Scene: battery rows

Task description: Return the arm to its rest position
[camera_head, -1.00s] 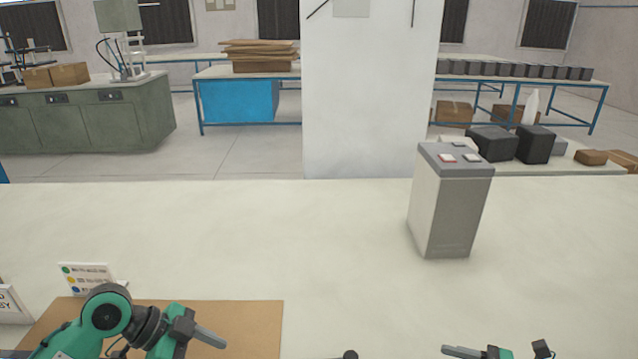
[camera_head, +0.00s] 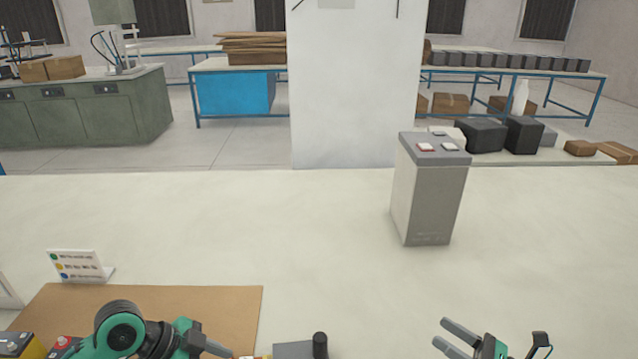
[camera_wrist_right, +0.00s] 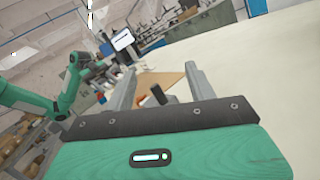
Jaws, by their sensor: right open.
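My right gripper (camera_head: 452,336) is at the bottom right of the head view, low over the near part of the white table. Its two fingers are apart with nothing between them; in the right wrist view its open fingers (camera_wrist_right: 160,88) also show. My left gripper (camera_head: 215,349) is at the bottom left, over the brown mat's near edge. Only part of it shows, and its jaw state is unclear. A grey battery (camera_head: 428,190) with red and white terminals stands upright on the table, well beyond the right gripper and apart from it.
A brown mat (camera_head: 215,300) lies at the near left, with a small sign (camera_head: 78,266) behind it. Yellow and red-topped batteries (camera_head: 22,345) show at the bottom left corner. A grey object with a black knob (camera_head: 320,345) is at bottom centre. The table's middle is clear.

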